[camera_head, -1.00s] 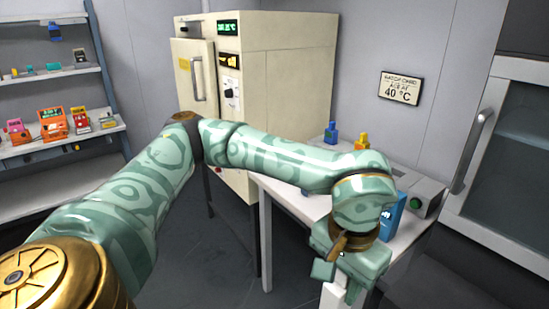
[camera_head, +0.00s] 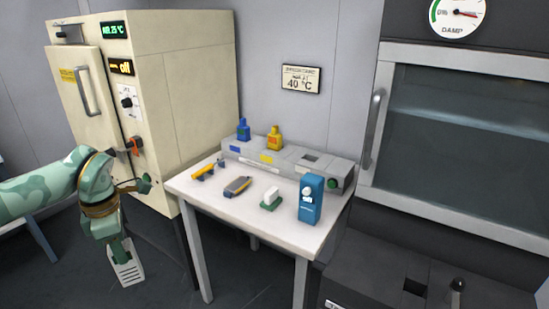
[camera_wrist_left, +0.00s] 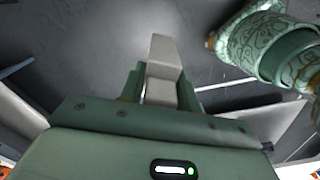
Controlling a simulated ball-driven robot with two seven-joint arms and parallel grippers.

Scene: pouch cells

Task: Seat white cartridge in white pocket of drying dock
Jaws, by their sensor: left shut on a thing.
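My left gripper (camera_head: 121,247) hangs low at the left, beside the oven and left of the table. It is shut on the white cartridge (camera_head: 127,273), which points down from the fingers. In the left wrist view the cartridge (camera_wrist_left: 163,55) shows as a pale block between the green fingers (camera_wrist_left: 160,92). The drying dock (camera_head: 235,152) is a long grey box along the back of the table. A blue cartridge (camera_head: 243,130) and a yellow cartridge (camera_head: 274,139) stand upright in it.
The white table (camera_head: 222,212) holds a yellow tool (camera_head: 207,170), a grey-yellow device (camera_head: 238,187), a white block on a green base (camera_head: 271,198) and a tall blue device (camera_head: 311,200). A cream oven (camera_head: 180,80) stands left; a glass-fronted cabinet (camera_head: 460,125) stands right.

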